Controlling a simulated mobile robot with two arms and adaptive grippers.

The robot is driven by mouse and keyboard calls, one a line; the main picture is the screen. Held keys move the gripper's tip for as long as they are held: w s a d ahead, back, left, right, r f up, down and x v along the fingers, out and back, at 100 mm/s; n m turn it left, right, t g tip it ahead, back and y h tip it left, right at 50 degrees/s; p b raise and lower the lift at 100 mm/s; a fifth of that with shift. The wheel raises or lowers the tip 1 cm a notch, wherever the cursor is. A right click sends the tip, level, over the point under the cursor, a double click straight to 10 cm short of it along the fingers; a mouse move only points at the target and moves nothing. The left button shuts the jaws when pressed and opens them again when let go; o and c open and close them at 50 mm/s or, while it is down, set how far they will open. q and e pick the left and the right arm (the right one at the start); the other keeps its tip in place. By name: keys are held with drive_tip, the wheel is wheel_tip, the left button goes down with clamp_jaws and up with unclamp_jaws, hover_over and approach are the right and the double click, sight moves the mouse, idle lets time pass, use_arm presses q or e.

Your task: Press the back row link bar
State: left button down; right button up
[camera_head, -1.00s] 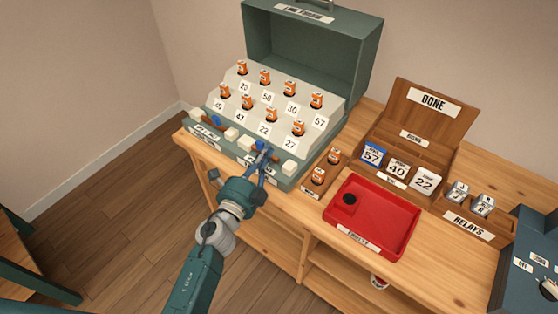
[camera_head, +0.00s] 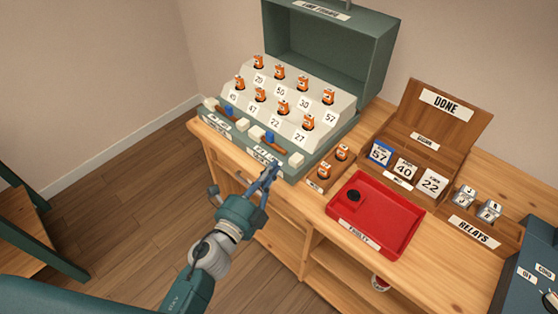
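The green line finder case (camera_head: 330,45) stands open on the wooden bench, its stepped pale panel holding two rows of orange plugs above number cards. Along its front ledge are two brown bars with blue parts, a left bar (camera_head: 228,111) and a right bar (camera_head: 273,143), each between white blocks. The labels below them are too small to read, so I cannot tell which is the back row bar. My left gripper (camera_head: 270,170) is just in front of the ledge, below the right bar, apparently not touching it. Its finger opening is unclear. My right gripper is not in view.
A small wooden holder with orange plugs (camera_head: 323,173) stands right of the case. A red tray (camera_head: 396,233) holds a black round piece (camera_head: 353,196). Behind is the DONE box (camera_head: 445,104) with number cards; a relays rack (camera_head: 478,236) is at right.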

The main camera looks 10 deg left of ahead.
use_arm(q)
drive_tip(key=v, duration=0.2)
drive_tip(key=shift+s, duration=0.35)
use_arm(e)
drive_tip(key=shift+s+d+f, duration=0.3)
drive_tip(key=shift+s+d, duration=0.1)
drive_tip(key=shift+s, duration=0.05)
use_arm(q)
drive_tip(key=shift+f, duration=0.1)
